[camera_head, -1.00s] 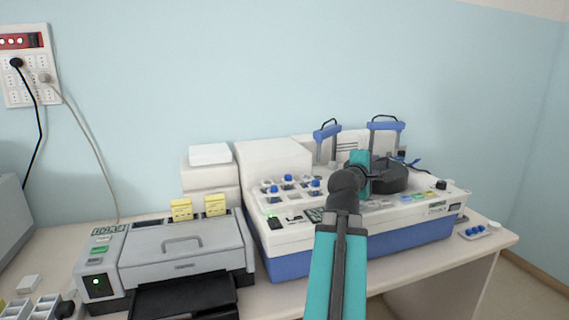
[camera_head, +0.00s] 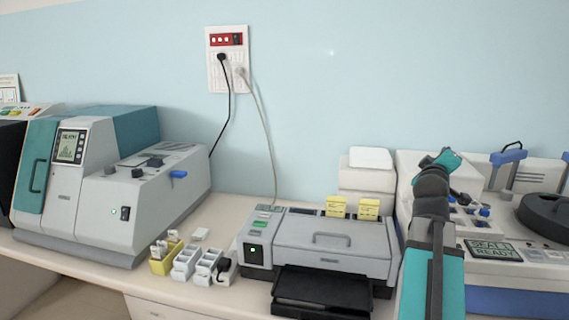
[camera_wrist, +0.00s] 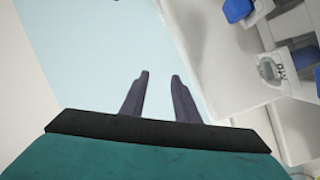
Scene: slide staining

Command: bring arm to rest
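My gripper (camera_wrist: 160,75) shows in the wrist view with its two dark fingers apart and nothing between them. Pale blue wall fills the space behind the fingers. In the head view my teal and dark grey arm rises at the right, in front of the white and blue staining machine (camera_head: 527,274). The arm's upper end is raised over the left part of that machine. The fingers cannot be made out in the head view.
A grey printer-like device (camera_head: 335,240) with two yellow blocks (camera_head: 368,208) stands left of my arm. Small white racks (camera_head: 186,263) and a yellow rack (camera_head: 163,259) stand on the bench. A large grey and teal machine (camera_head: 85,200) is at the left.

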